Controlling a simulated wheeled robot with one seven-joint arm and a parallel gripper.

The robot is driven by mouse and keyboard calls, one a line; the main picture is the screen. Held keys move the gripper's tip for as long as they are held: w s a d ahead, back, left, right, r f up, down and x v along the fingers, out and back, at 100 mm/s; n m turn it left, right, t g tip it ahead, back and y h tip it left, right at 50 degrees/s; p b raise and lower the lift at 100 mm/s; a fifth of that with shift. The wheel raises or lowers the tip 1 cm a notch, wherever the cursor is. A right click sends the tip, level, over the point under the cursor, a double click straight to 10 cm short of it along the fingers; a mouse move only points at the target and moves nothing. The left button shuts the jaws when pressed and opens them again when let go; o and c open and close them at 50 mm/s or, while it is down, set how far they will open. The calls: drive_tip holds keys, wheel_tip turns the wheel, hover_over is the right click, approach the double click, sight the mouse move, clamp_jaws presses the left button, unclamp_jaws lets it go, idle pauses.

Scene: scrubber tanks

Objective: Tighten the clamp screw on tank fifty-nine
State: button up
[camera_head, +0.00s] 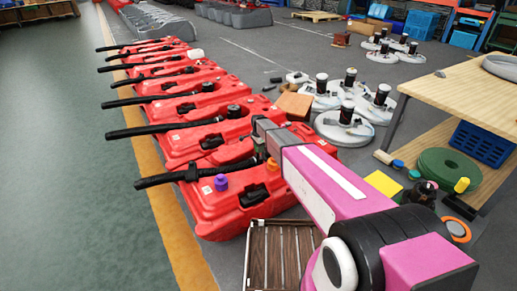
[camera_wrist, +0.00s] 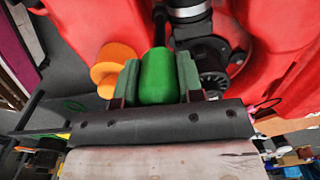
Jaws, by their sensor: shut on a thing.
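Red tanks stand in a row in the head view, each with a black hose on its left; their number labels are too small to read. The nearest tank (camera_head: 225,213) carries a purple knob (camera_head: 221,183) and an orange knob (camera_head: 272,163). In the wrist view my gripper (camera_wrist: 158,80) is shut on a green knob (camera_wrist: 158,75) beside a black hose fitting (camera_wrist: 210,57) on a red tank (camera_wrist: 110,25). An orange knob (camera_wrist: 116,65) is just left of my fingers. In the head view my arm hides the green knob.
A slatted wooden crate (camera_head: 249,258) lies in front of the nearest tank. White round scrubber heads (camera_head: 343,128) stand behind my arm. A wooden workbench (camera_head: 470,95) with a green hose coil (camera_head: 449,171) is at right. The green floor at left is clear.

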drive_tip(key=shift+r, duration=2.55)
